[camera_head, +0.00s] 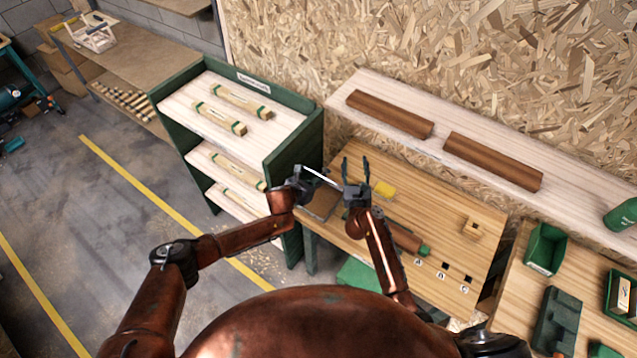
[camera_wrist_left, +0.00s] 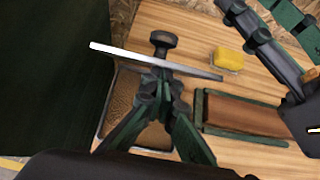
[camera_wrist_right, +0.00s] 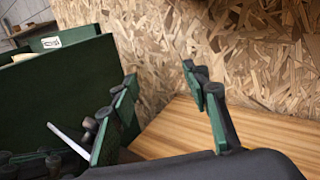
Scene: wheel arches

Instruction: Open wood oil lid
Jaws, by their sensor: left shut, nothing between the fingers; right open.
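The wood oil lid (camera_wrist_left: 120,53) is a thin pale plate with a black knob (camera_wrist_left: 163,40), seen nearly edge-on in the left wrist view. In the head view it shows as a white strip (camera_head: 322,178). The oil tray (camera_wrist_left: 106,118), metal-rimmed with a brown inside, shows below it, partly uncovered. My left gripper (camera_wrist_left: 160,84) is shut and empty; its fingertips are at the lid's lower side in the picture, and I cannot tell if they touch it. My right gripper (camera_head: 356,168) is open and empty, to the right of the lid; its fingers (camera_wrist_right: 160,78) point up.
A yellow sponge (camera_head: 385,188) and a green-framed brown block (camera_wrist_left: 245,114) lie on the wooden bench (camera_head: 440,215). A green shelf rack (camera_head: 297,150) stands left of the bench. Two brown beams (camera_head: 390,113) lie on the shelf behind, before the chipboard wall.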

